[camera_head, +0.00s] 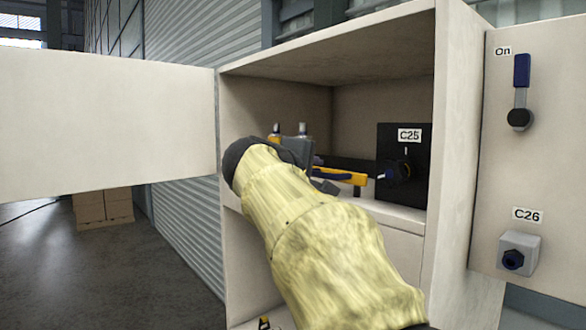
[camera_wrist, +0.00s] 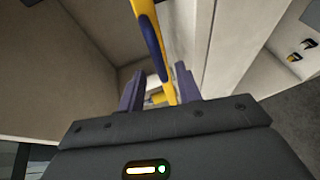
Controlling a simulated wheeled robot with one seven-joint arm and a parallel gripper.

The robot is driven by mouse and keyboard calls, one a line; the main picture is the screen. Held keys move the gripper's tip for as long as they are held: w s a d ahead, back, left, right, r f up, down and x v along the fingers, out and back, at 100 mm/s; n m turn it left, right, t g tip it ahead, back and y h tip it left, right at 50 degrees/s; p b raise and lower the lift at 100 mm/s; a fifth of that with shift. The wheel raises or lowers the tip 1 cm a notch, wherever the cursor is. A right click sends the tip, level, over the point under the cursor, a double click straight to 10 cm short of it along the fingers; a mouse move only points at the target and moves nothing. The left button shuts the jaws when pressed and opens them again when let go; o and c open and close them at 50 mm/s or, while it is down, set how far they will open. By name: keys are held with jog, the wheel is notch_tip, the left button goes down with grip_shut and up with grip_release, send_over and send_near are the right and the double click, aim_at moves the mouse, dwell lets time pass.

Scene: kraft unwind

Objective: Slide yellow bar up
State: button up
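The yellow bar (camera_head: 345,177) with a dark blue grip shows inside the open cabinet, just right of my gripper (camera_head: 300,152) in the head view. My arm and gripper hide part of it. In the wrist view the yellow bar (camera_wrist: 167,82) runs from the top edge down to between the two fingers of my gripper (camera_wrist: 158,88). Its blue grip (camera_wrist: 152,47) lies ahead of the fingertips. The fingers stand apart, with a gap around the bar's line of sight. I cannot tell whether either finger touches the bar.
A black C25 box (camera_head: 404,150) with a knob stands right of the bar. The cabinet's right panel (camera_head: 490,120) carries a blue-handled switch (camera_head: 521,85) and the C26 button box (camera_head: 519,254). The open door (camera_head: 110,120) extends left. Cardboard boxes (camera_head: 103,207) stand on the floor.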

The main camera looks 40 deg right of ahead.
aim_at(319, 175)
jog(key=p+x, duration=0.2)
jog(key=x, duration=0.4)
jog(key=shift+w+d, duration=0.1)
jog(key=shift+d, duration=0.1)
